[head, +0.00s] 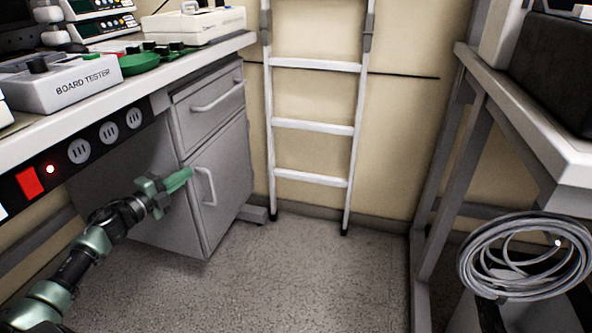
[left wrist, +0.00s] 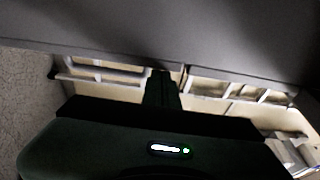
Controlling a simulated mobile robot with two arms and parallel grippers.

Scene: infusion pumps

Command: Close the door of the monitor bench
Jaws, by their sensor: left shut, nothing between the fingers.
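The grey cabinet door (head: 225,180) of the bench is below a drawer in the head view, with a pale vertical handle (head: 206,187). The door looks nearly in line with the drawer front; I cannot tell whether it is fully shut. My left gripper (head: 180,180) is shut and empty, its green fingertips just left of the handle by the door's left edge. Contact cannot be made out. In the left wrist view the dark fingers (left wrist: 162,88) point toward a large grey surface (left wrist: 180,35), probably the cabinet. My right gripper is not in view.
The drawer (head: 208,98) above looks shut. A board tester (head: 75,85) and other devices stand on the benchtop (head: 95,95). A white ladder (head: 312,128) leans on the back wall. A coiled cable (head: 525,255) is at right. The floor (head: 310,270) between is clear.

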